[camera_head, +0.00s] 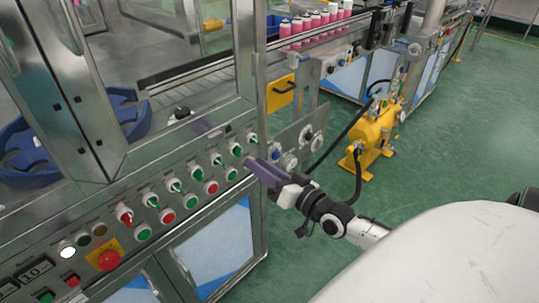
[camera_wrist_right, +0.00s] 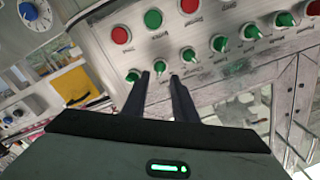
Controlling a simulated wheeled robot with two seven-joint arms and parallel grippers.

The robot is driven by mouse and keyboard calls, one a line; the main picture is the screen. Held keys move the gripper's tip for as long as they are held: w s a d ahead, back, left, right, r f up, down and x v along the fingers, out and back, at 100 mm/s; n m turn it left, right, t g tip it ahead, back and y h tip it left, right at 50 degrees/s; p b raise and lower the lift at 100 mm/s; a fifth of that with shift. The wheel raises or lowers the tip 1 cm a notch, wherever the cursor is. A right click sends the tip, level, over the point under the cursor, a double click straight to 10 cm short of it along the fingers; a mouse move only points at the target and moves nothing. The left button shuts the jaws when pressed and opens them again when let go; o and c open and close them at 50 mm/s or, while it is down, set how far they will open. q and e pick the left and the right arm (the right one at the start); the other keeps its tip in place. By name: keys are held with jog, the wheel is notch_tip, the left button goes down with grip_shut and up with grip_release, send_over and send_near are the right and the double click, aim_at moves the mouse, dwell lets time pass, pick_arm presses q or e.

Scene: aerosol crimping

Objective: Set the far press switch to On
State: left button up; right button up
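The control panel carries a slanted row of green-handled selector switches. The farthest switch (camera_head: 252,138) is at the panel's right end in the head view. In the right wrist view, which shows the panel upside down, the farthest switch (camera_wrist_right: 133,76) is at the row's left end, beside the left finger. I cannot read its label or setting. My right gripper (camera_head: 250,164) is in front of the panel's far end. In the wrist view my right gripper (camera_wrist_right: 159,78) has two dark fingers apart and empty, with a neighbouring switch (camera_wrist_right: 160,67) seen between the tips. Contact is unclear. My left gripper is out of view.
Red and green push buttons (camera_head: 211,187) sit below the switches, and a red emergency stop (camera_head: 109,260) is at the near end. Green floor (camera_head: 450,140) is open at the right.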

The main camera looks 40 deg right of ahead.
jog(key=shift+s+d, duration=0.15)
jog(key=shift+s, duration=2)
jog(key=s+a+f+n+g, duration=0.3)
jog(key=s+a+f+g, duration=0.1)
jog(key=s+a+f, duration=0.5)
jog(key=s+a+f+n+g, duration=0.4)
jog(key=s+a+f, duration=0.5)
jog(key=f, duration=0.4)
jog(key=shift+a+f+g+y, duration=0.15)
jog(key=shift+a+g+y, duration=0.25)
jog(key=shift+a+g, duration=0.4)
jog(key=shift+w+d, duration=0.1)
